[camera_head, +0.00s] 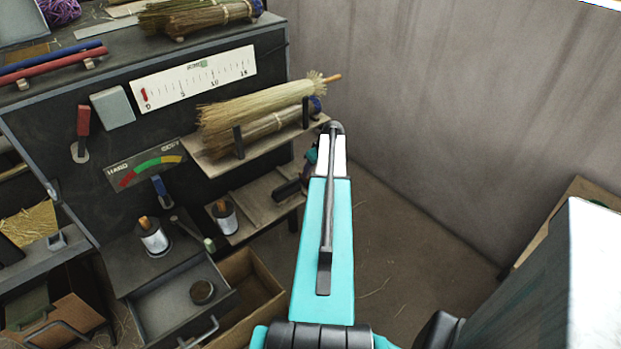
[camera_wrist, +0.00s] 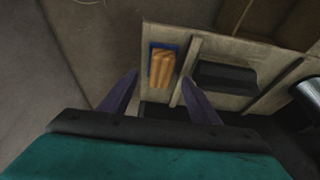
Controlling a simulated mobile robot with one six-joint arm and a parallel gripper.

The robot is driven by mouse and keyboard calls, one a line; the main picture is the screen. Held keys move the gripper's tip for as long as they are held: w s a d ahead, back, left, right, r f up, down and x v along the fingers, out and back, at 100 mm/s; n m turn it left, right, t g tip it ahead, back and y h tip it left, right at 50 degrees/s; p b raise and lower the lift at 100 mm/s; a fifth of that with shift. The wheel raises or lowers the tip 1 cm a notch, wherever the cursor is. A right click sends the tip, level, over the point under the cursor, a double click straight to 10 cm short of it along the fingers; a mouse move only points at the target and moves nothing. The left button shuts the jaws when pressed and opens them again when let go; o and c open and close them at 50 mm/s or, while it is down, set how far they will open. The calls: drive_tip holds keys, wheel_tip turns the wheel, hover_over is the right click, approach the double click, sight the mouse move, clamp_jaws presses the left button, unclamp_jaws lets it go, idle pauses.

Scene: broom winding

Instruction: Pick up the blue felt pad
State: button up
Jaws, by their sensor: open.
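In the wrist view a flat blue piece (camera_wrist: 174,47), which looks like the felt pad, shows as an edge around a ribbed wooden block (camera_wrist: 162,68). The block appears to lie on it and covers most of it. Both are in the left compartment of a pale divided shelf (camera_wrist: 207,47). My gripper (camera_wrist: 160,77) is open, its two dark fingers apart, pointing towards this compartment with nothing seen between them. In the head view my gripper (camera_head: 290,186) is by the lower shelf (camera_head: 256,192), partly behind my arm. I cannot make out the pad there.
A divider stands right of the block, with a black block (camera_wrist: 226,77) beyond it. In the head view, a broom bundle (camera_head: 262,105) lies on the shelf above. A spool (camera_head: 225,216) stands left on the lower shelf. An open drawer (camera_head: 185,300) juts out below. Floor right is clear.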

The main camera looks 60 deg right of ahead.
drive_tip(key=shift+f, duration=0.1)
drive_tip(key=shift+p+x, duration=0.8)
drive_tip(key=shift+x, duration=1.75)
drive_tip(key=shift+w, duration=0.1)
drive_tip(key=c, duration=1.2)
